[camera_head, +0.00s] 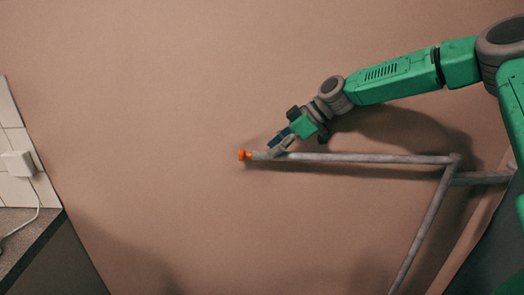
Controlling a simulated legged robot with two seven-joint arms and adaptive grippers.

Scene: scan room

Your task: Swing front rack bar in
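The front rack bar (370,158) is a long grey tube with an orange end cap (242,155) at its left end. It runs almost level across the picture and meets a slanting grey post at the right. My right gripper (276,147) comes down from the upper right on its green arm. Its fingertips are at the bar, just right of the orange cap. The fingers overlap the bar in the picture, and I cannot tell whether they are closed around it or only beside it. My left gripper is not in view.
The grey post (424,223) slants down to the bottom edge, and a short second tube (482,178) runs right from it. A counter (25,232) with a white socket and cord (18,163) is at the far left. The brown surface (150,90) around the bar's free end is clear.

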